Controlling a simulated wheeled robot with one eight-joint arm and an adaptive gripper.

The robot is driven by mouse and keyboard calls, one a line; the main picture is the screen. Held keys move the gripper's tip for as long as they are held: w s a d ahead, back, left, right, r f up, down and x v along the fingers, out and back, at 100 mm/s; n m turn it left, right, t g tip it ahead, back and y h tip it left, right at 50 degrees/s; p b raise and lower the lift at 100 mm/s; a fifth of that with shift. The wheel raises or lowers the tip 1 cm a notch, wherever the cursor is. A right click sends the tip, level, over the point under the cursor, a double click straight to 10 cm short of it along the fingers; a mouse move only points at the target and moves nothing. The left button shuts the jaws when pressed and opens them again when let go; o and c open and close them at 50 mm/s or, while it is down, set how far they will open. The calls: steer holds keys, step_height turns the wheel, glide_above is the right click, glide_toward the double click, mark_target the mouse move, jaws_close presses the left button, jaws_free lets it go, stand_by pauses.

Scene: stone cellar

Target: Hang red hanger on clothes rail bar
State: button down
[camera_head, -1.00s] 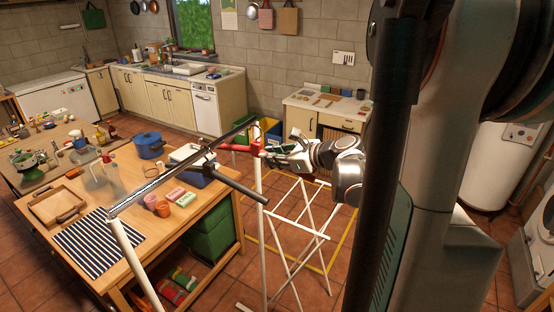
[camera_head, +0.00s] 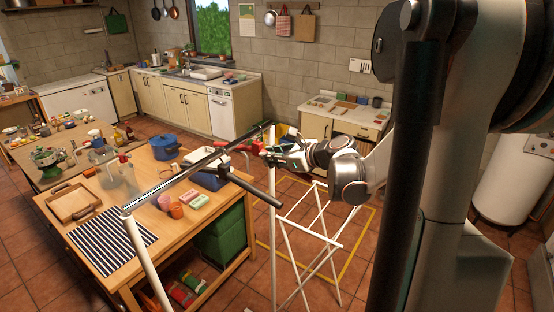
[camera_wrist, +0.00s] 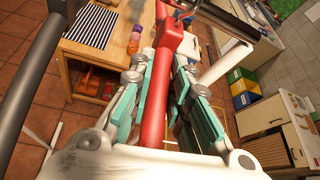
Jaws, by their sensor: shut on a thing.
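The clothes rail has a long metal bar (camera_head: 180,175) running from the front left to the back right, on white posts. The red hanger (camera_head: 236,146) is beside the bar's far half in the head view. My gripper (camera_head: 268,150) is shut on the hanger, to the right of the bar. In the wrist view, the hanger's red body (camera_wrist: 155,95) runs between my teal-padded fingers (camera_wrist: 155,100). Its hook (camera_wrist: 184,12) is close to the bar (camera_wrist: 225,15) at the top edge. I cannot tell whether the hook touches or goes over the bar.
A dark bar (camera_head: 255,190) crosses below the hanger on the rail's stand. A wooden table (camera_head: 150,225) with a striped cloth (camera_head: 113,240), a blue pot (camera_head: 165,147) and cups stands left. A white folding rack (camera_head: 312,235) stands on the floor at the right.

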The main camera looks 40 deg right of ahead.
steer(key=shift+w+a+f+b, duration=0.2)
steer(key=shift+w+f+b, duration=0.3)
steer(key=shift+w+b, duration=0.1)
steer(key=shift+w+a+f+b, duration=0.2)
steer(key=shift+w+f+b, duration=0.25)
steer(key=shift+w, duration=0.1)
steer(key=c, duration=1.4)
jaws_free()
steer(key=v, duration=1.2)
steer(key=shift+w, duration=0.1)
